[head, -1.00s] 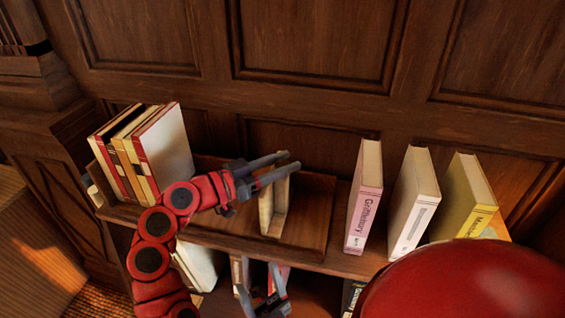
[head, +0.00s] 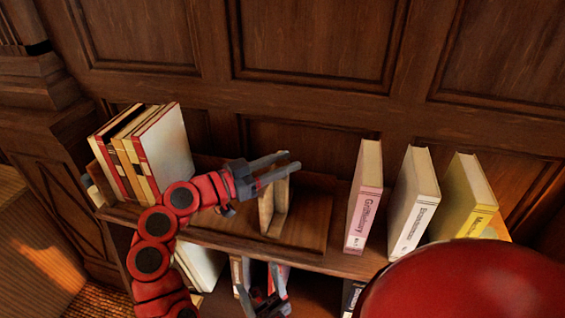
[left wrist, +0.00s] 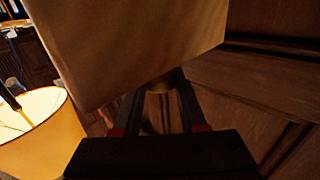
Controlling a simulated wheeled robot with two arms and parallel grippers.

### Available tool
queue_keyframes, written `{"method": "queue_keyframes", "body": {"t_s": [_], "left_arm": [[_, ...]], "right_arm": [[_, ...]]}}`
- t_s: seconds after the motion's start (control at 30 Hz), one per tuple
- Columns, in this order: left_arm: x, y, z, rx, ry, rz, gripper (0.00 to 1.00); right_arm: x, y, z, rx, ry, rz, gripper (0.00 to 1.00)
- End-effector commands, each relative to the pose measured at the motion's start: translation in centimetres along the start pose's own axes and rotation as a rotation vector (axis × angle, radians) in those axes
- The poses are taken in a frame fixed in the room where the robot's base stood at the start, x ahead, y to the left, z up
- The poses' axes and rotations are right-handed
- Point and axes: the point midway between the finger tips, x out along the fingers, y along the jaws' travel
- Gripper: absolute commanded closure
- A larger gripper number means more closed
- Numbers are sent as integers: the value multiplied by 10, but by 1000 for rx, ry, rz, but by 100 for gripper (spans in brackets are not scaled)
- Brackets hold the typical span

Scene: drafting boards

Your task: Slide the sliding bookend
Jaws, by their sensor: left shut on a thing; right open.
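The sliding bookend (head: 271,207) is a light wooden upright on a wooden base board on the shelf top, apart from the books on both sides. My left gripper (head: 294,160) reaches across its upper part and is shut on it. In the left wrist view a tan panel (left wrist: 135,50) of the bookend fills the upper middle, with a small round knob-like part (left wrist: 160,85) between the fingers. The exact contact is dark and partly hidden. My right gripper (head: 258,281) is open in front of the lower shelf.
Several books (head: 160,150) lean at the left end of the board. A pink book (head: 364,200), a white book (head: 415,200) and a yellow book (head: 465,195) stand to the right. Bare board (head: 312,215) lies right of the bookend. A lamp shade (left wrist: 40,135) shows in the wrist view.

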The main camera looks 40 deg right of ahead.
Motion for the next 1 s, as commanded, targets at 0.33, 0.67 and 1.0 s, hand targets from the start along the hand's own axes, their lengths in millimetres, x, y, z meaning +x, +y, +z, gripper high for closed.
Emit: {"method": "queue_keyframes", "body": {"t_s": [0.33, 0.67, 1.0], "left_arm": [[36, 37, 5, 4, 2, 8, 100], [70, 71, 2, -1, -3, 4, 100], [71, 72, 2, -2, -3, 6, 47]], "right_arm": [[-22, -1, 4, 0, 0, 0, 30], [-36, -2, 6, 0, 0, 0, 30], [-35, -2, 6, 0, 0, 0, 30]]}}
